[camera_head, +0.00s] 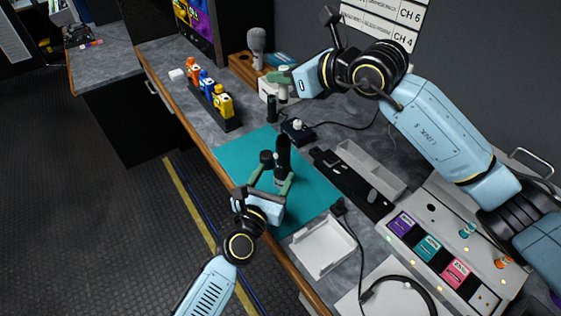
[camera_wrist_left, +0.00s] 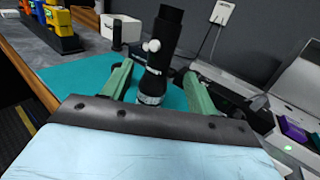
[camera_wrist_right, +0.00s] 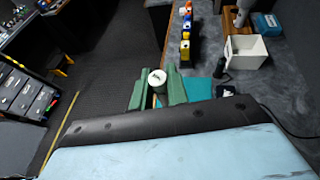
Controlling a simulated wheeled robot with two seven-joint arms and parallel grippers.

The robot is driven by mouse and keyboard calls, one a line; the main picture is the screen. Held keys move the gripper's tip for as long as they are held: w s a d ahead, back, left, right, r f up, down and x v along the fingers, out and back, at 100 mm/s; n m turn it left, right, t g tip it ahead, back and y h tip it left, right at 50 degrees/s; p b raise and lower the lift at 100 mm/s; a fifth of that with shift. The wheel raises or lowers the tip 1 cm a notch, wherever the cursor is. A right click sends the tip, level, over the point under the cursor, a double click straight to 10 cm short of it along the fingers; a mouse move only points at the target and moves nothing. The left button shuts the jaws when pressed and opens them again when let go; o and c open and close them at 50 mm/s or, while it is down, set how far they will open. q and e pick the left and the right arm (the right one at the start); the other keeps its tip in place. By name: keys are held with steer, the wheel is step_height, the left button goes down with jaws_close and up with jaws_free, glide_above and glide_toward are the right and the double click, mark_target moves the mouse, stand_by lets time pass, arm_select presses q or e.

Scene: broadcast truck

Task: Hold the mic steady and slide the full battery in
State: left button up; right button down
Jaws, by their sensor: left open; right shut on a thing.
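The black mic (camera_head: 283,152) stands upright on the teal mat (camera_head: 232,154); it also shows in the left wrist view (camera_wrist_left: 163,42). My left gripper (camera_head: 272,180) is open, with its green fingers on either side of the mic's lower part. A dark rounded piece (camera_head: 266,157) sits beside the mic; I cannot tell whether it is part of it. My right gripper (camera_head: 283,88) is raised beyond the mat and shut on a small pale cylinder, seen end-on in the right wrist view (camera_wrist_right: 157,77). It looks like the battery; its charge marking is not readable.
A rack of coloured packs (camera_head: 213,102) is at the left. A white tray (camera_head: 323,246) and charger panel (camera_head: 445,250) lie right of the mat.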

mark_target(280, 163)
arm_select(q)
steer(key=x, duration=0.6)
steer(key=shift+w+d, duration=0.15)
steer(key=shift+w, duration=0.25)
steer(key=c, duration=1.3)
arm_select(e)
steer(key=shift+f, duration=1.55)
